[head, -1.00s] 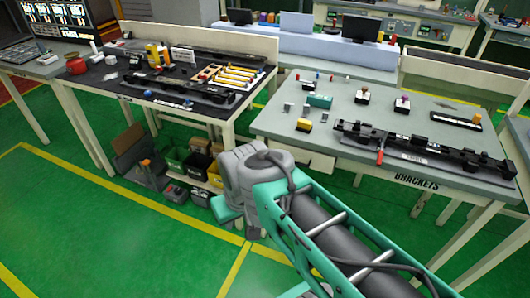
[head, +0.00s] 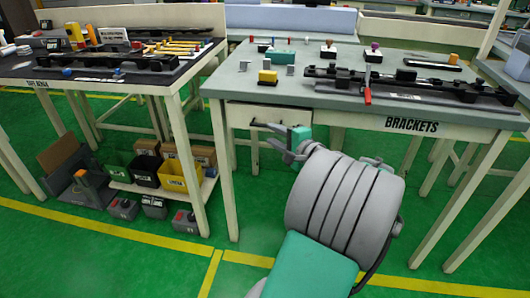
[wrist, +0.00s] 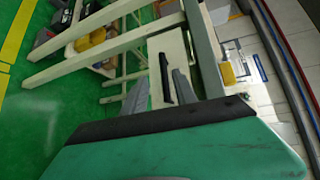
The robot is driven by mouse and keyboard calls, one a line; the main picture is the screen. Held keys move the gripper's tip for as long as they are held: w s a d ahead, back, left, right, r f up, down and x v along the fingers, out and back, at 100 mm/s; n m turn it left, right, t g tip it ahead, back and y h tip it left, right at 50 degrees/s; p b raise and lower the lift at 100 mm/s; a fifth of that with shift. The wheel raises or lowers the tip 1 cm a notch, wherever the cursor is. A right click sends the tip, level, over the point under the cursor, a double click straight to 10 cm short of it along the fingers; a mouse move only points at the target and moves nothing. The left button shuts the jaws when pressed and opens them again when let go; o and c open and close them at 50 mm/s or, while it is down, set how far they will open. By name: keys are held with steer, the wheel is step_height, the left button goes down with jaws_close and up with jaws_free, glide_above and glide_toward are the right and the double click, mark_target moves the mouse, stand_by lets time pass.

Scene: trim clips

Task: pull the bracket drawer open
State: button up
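The bracket drawer (head: 239,116) is a cream front under the left part of the grey bench marked BRACKETS. It looks flush with the bench frame. Its dark bar handle (head: 262,125) is partly covered by my gripper. My gripper (head: 268,133) is open in front of the drawer, its fingers pointing at the handle. In the wrist view, my gripper (wrist: 158,83) has its two grey fingers apart. The dark handle (wrist: 165,80) shows between them against the drawer front (wrist: 178,50). I cannot tell whether either finger touches it.
Green floor is open in front.

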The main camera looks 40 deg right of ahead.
steer(key=shift+m+h, duration=0.3)
steer(key=shift+m, duration=0.1)
steer(key=x, duration=0.2)
steer(key=b+x, duration=0.1)
steer(key=x, duration=0.1)
steer(key=d+x, duration=0.1)
steer(key=x, duration=0.2)
steer(key=shift+r, duration=0.15)
jaws_close()
stand_by(0.9)
